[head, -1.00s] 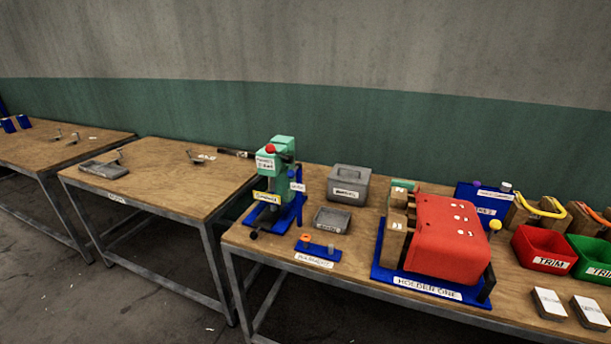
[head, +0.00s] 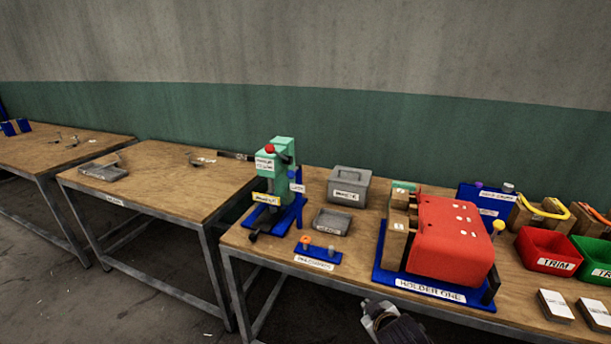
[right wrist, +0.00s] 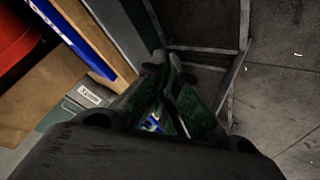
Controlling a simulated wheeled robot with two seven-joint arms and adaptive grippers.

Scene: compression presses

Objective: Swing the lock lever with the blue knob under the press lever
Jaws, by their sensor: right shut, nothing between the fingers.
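The green press (head: 283,160) stands on a blue base (head: 283,216) at the left end of the near table. A red knob (head: 269,148) is at its top, with a dark lever behind it. A small blue part (head: 292,173) shows on the press's right side. I cannot tell whether it is the lock lever's knob, and the lock lever itself is not clear. My right gripper (head: 373,305) is shut and empty at the table's front edge, below and right of the press and well apart from it. Its dark fingers also fill the middle of the right wrist view (right wrist: 168,75). My left gripper is not in view.
A small blue stand (head: 316,254) and grey tray (head: 332,221) lie right of the press, with a grey lidded box (head: 348,187) behind. The red holder block (head: 453,240) stands further right. The floor is open before the table.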

